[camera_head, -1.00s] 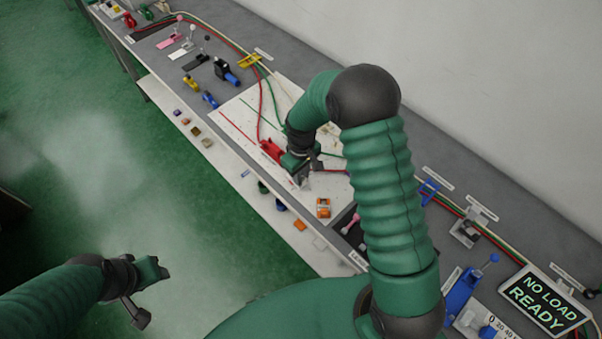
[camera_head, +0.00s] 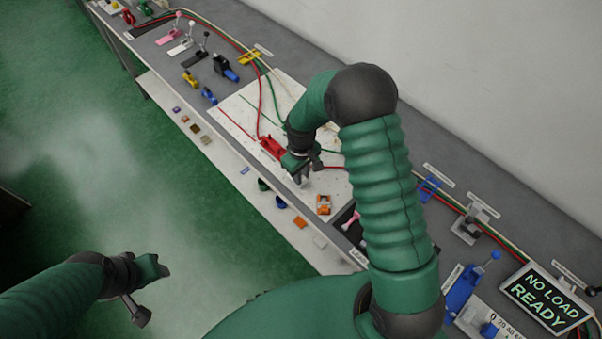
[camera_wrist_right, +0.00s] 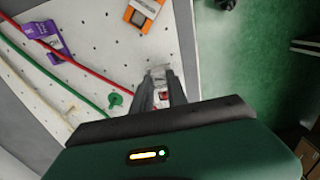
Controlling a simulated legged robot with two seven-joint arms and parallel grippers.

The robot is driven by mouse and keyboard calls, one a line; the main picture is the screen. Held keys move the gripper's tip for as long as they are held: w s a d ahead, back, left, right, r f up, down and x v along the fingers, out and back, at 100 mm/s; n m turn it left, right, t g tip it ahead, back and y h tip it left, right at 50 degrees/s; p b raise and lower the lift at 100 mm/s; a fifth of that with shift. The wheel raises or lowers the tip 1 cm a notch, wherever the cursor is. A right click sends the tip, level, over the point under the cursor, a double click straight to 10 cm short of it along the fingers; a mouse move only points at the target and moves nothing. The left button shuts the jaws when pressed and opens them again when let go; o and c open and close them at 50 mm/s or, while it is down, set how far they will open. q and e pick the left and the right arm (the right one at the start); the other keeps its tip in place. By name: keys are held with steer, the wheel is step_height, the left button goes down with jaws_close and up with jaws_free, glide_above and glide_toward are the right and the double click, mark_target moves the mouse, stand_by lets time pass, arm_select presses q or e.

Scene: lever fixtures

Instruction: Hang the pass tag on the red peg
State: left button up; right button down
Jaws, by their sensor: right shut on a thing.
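My right gripper (camera_wrist_right: 160,92) is shut on a small pale, see-through piece (camera_wrist_right: 157,72) with some red showing between the fingers. This is likely the pass tag, but its print cannot be read. In the head view my right gripper (camera_head: 306,172) is low over the white perforated board, and the arm hides part of it. A red fixture (camera_head: 272,146) stands on the board just left of the gripper; I cannot tell whether it is the red peg. A green peg (camera_wrist_right: 115,100) stands left of the fingers in the wrist view. My left gripper (camera_head: 146,290) hangs over the floor.
The board (camera_head: 235,118) carries red and green cables. A purple piece (camera_wrist_right: 55,40) and an orange fixture (camera_wrist_right: 143,12) are on it. Levers stand farther left along the bench. A "NO LOAD READY" display (camera_head: 546,300) stands at right. Small blocks (camera_head: 195,128) line the front ledge.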

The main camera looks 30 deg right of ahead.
steer(key=shift+f, duration=0.1)
steer(key=shift+f, duration=0.5)
steer(key=c, duration=0.7)
jaws_free()
steer(key=shift+c, duration=0.2)
steer(key=shift+r, duration=0.1)
step_height(320, 180, up, 7)
steer(key=p, duration=0.5)
steer(key=shift+p, duration=0.3)
